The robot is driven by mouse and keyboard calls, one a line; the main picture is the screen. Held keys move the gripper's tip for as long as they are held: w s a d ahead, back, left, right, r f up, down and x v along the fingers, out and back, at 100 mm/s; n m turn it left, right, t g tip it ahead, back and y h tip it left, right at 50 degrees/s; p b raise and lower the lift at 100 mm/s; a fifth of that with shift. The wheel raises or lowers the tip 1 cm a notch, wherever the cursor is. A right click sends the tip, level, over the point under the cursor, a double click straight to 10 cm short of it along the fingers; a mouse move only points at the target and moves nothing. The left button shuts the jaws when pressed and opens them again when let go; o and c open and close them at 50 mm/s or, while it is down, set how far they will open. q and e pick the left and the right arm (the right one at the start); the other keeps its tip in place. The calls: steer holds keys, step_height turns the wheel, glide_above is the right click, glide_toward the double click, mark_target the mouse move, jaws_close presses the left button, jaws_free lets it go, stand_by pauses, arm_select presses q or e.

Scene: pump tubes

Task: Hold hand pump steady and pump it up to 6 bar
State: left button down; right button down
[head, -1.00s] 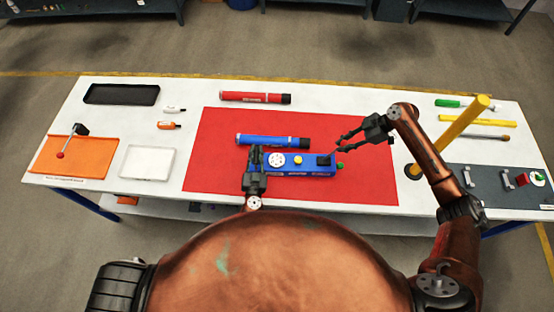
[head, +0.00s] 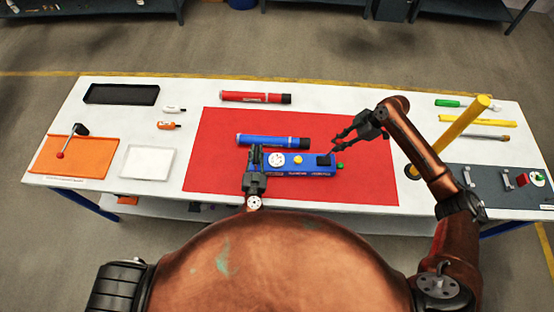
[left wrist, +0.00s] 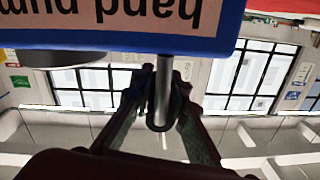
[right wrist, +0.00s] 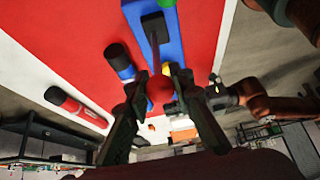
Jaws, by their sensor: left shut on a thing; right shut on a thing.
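The blue hand pump (head: 315,171) lies on the red mat (head: 225,170), with a white round gauge (head: 276,160), a yellow button and a green knob at its right end. My left gripper (head: 255,157) is at the pump's left end. In the left wrist view my left gripper (left wrist: 160,100) is shut on a metal rod (left wrist: 164,85) below the "hand pump" label (left wrist: 120,12). My right gripper (head: 339,140) is above the pump's right side. In the right wrist view my right gripper (right wrist: 160,92) is shut on the lever's red ball (right wrist: 160,88). The gauge reading is too small to tell.
A yellow post (head: 465,120) stands right of my right arm. A grey panel (head: 485,180) is at the right. The mat's left part is clear.

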steer(key=shift+w+r, duration=0.1)
steer(key=shift+a+r+h, duration=0.15)
steer(key=shift+a+h, duration=0.65)
steer(key=shift+a, duration=0.15)
steer(key=shift+a+r+h, duration=0.1)
steer(key=shift+a+h, duration=0.7)
steer(key=shift+a, duration=0.15)
steer(key=shift+s+a+h, duration=0.2)
steer(key=shift+a+h, duration=0.6)
steer(key=shift+a, duration=0.1)
